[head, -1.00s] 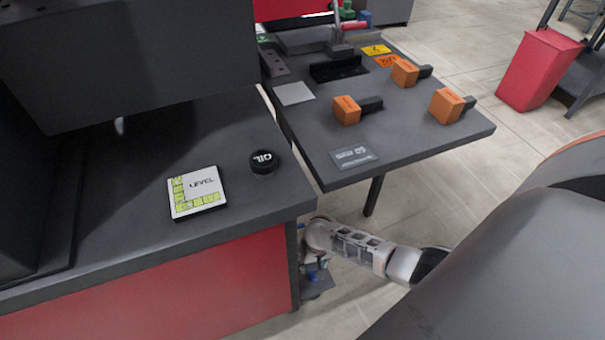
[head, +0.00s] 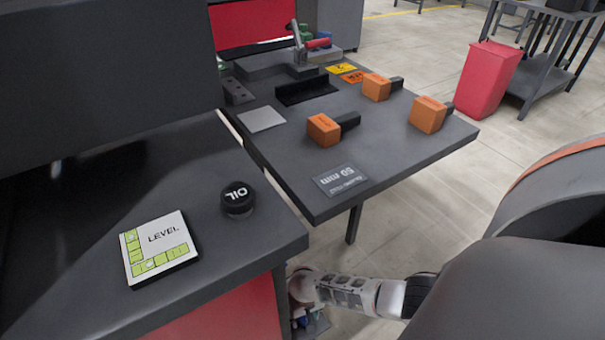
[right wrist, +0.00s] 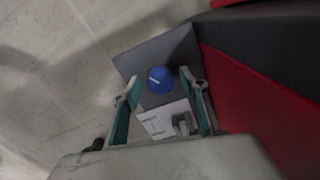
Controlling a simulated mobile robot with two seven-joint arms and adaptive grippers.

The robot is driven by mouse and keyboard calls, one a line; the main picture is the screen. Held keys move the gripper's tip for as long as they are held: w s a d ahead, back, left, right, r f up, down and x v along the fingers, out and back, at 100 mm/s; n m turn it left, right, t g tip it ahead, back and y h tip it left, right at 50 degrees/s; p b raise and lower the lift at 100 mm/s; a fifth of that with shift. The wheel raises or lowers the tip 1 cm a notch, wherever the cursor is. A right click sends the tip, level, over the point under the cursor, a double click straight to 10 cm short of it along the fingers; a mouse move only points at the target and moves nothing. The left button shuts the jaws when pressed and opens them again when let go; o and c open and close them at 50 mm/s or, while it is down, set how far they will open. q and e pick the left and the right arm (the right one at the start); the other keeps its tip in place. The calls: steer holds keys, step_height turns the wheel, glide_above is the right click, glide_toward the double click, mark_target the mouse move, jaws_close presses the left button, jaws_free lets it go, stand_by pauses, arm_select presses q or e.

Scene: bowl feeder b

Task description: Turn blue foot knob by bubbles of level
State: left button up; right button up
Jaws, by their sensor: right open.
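The level (head: 159,249) is a white square plate marked LEVEL with green vials along two sides, lying on the dark bench top in the head view. Its bubbles are too small to read well. The blue foot knob (right wrist: 160,79), round with a white line, sits on a grey plate in the right wrist view. My right gripper (right wrist: 157,85) is open, with its teal-edged fingers on either side of the knob; I cannot tell whether they touch it. In the head view the right arm reaches down beside the bench, its gripper largely hidden. My left gripper is not in view.
A black OIL cap (head: 237,199) stands on the bench near the level. A dark side table (head: 400,150) holds orange blocks (head: 323,130) and a clamp. A white label (right wrist: 165,120) lies beside the knob. A red bin (head: 486,80) stands on open floor.

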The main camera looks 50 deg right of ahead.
steer(key=shift+w+r, duration=0.1)
steer(key=c, duration=1.1)
steer(key=shift+w+a+r+n+p, duration=0.1)
steer(key=shift+r+n+p, duration=0.05)
steer(key=shift+n+p, duration=0.3)
steer(key=shift+n, duration=0.55)
steer(key=shift+s+f, duration=0.25)
steer(key=o, duration=1)
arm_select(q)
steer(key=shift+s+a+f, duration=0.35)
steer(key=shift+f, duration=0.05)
arm_select(e)
steer(key=shift+o, duration=0.5)
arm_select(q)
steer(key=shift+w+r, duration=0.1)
